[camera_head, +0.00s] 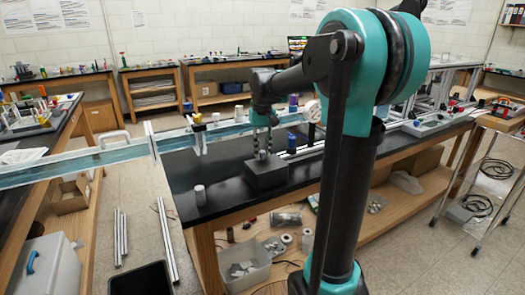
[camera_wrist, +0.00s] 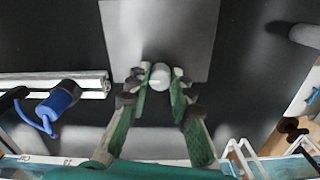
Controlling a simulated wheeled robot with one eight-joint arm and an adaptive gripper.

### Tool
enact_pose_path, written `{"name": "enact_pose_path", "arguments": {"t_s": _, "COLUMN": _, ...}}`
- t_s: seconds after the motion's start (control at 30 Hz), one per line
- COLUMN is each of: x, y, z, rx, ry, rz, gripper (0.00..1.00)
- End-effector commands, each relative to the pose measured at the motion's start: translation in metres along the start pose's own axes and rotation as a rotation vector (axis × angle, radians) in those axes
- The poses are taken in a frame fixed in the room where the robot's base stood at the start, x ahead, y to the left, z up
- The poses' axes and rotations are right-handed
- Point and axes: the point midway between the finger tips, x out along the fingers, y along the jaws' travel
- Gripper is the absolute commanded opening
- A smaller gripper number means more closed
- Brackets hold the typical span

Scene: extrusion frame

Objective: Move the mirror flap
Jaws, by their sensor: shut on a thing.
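A dark box-shaped block (camera_head: 266,174) stands on the black bench top, and its flat grey top shows in the wrist view (camera_wrist: 160,38). A small pale grey round knob (camera_wrist: 159,77) is at that top's near edge in the wrist view. My gripper (camera_head: 262,148) is above the block, pointing down. Its green fingers (camera_wrist: 160,82) are shut on the knob, one on either side. The fingers hide part of the knob. I cannot tell from these frames which part is the mirror flap.
A loose grey cylinder (camera_head: 200,195) stands on the bench (camera_head: 225,200) left of the block. A blue part (camera_wrist: 60,100) and an aluminium extrusion (camera_wrist: 35,84) lie close by on the left in the wrist view. A long glassy beam (camera_head: 75,167) crosses at left.

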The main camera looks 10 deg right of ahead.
Motion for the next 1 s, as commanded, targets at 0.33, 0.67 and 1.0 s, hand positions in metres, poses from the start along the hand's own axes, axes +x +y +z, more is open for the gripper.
{"name": "enact_pose_path", "arguments": {"t_s": 0.33, "x": -0.001, "y": 0.000, "z": 0.001, "rx": 0.000, "ry": 0.005, "rz": -0.001, "gripper": 0.00}}
{"name": "enact_pose_path", "arguments": {"t_s": 0.67, "x": -0.010, "y": 0.002, "z": 0.009, "rx": 0.003, "ry": 0.127, "rz": -0.029, "gripper": 0.00}}
{"name": "enact_pose_path", "arguments": {"t_s": 1.0, "x": -0.027, "y": 0.006, "z": 0.026, "rx": 0.002, "ry": 0.388, "rz": -0.088, "gripper": 0.00}}
